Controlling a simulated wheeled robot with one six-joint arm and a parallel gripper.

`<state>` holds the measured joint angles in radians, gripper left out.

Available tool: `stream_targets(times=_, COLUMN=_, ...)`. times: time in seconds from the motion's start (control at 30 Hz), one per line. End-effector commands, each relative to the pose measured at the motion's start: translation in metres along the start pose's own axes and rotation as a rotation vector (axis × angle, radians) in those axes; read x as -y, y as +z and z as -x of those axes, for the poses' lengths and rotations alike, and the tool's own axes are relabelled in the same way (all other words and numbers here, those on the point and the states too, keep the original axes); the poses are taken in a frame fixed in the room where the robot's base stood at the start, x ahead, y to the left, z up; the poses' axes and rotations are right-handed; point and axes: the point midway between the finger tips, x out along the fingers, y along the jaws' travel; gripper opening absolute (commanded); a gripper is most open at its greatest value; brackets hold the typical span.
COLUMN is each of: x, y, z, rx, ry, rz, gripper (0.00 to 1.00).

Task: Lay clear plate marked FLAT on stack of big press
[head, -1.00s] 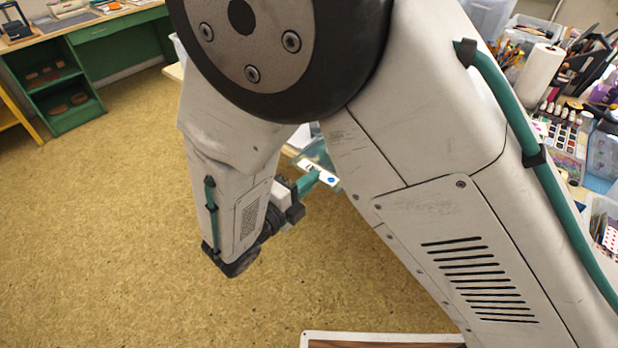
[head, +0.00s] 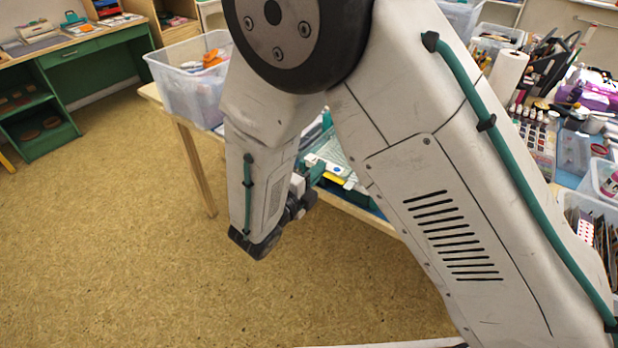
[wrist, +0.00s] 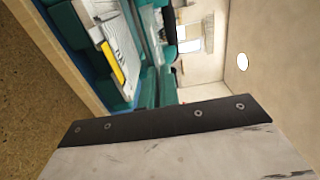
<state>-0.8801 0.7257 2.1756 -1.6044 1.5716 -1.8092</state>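My gripper (head: 318,170), with teal fingers, is partly hidden behind my own arm in the head view. A clear plate with a white label and blue dot (head: 337,173) shows at its fingertips and appears held; I cannot read the label. In the wrist view, teal fingers (wrist: 156,85) show near the middle. A pale, grey-white flat piece with a yellow strip (wrist: 113,62) lies beyond, on teal equipment on the table. It also shows in the head view (head: 350,184), behind the gripper. The press stack is mostly hidden by my arm, and I cannot tell contact.
A clear bin (head: 190,85) with orange items stands at the table's left corner. Paint bottles, a paper roll (head: 508,75) and boxes crowd the table on the right. A green workbench (head: 95,60) is at the far left. The floor left of the table is clear.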

Motion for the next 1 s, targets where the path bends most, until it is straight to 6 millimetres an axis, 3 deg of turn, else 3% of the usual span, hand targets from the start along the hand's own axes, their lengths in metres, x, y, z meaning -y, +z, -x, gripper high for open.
stream_targets(times=0.2, x=-0.012, y=0.0, z=0.002, rx=0.001, ry=0.0, rz=0.002, gripper=0.0)
stream_targets(times=1.0, x=-0.019, y=0.0, z=-0.001, rx=0.001, ry=0.0, rz=0.002, gripper=0.0)
